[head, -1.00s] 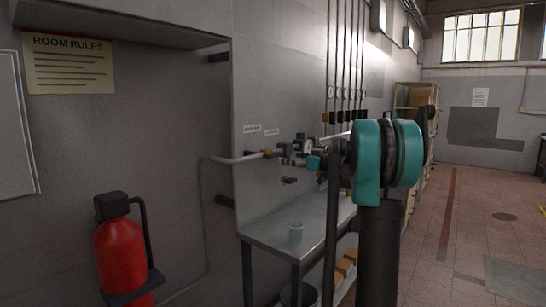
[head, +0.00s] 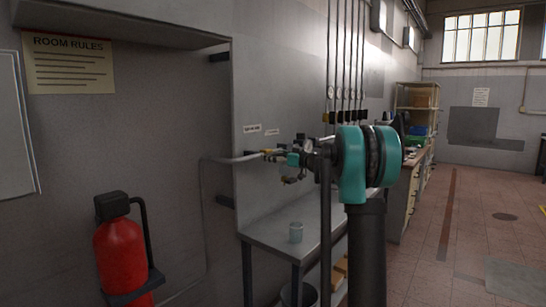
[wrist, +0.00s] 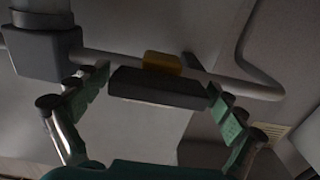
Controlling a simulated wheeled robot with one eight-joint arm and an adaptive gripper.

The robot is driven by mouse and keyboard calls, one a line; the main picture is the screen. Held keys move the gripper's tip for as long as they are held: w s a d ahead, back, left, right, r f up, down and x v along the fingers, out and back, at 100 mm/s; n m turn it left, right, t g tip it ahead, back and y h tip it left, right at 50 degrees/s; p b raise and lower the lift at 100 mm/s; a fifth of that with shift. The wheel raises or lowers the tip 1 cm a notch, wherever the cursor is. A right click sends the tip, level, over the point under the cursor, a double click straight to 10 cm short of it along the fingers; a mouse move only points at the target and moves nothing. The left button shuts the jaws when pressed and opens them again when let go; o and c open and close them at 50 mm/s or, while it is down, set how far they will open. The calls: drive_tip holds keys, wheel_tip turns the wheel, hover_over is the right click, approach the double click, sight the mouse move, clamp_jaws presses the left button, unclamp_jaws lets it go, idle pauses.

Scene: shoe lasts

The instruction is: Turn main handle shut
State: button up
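In the wrist view, my gripper (wrist: 159,80) has its two green-padded fingers spread wide. A dark grey bar (wrist: 158,92), possibly the main handle, spans most of the gap between the fingertips. Its ends are close to both pads; I cannot tell if they touch. A yellow fitting (wrist: 162,62) sits on the pipe just behind the bar. In the head view, my gripper (head: 294,159) is at the wall pipework, beside the brass fitting (head: 271,153) on the grey pipe. My arm hides part of the valves there, and the handle is too small to make out.
Gauges and vertical pipes (head: 345,92) rise behind my arm. A red fire extinguisher (head: 122,255) hangs at left. The floor (head: 475,225) at right is mostly clear.

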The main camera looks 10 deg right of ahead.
drive_tip(key=c, duration=0.8)
drive_tip(key=shift+c, duration=0.2)
drive_tip(key=shift+m, duration=0.4)
drive_tip(key=m, duration=0.3)
drive_tip(key=shift+m, duration=0.4)
drive_tip(key=m, duration=0.4)
drive_tip(key=shift+m, duration=0.3)
drive_tip(key=m, duration=0.8)
drive_tip(key=shift+m, duration=0.3)
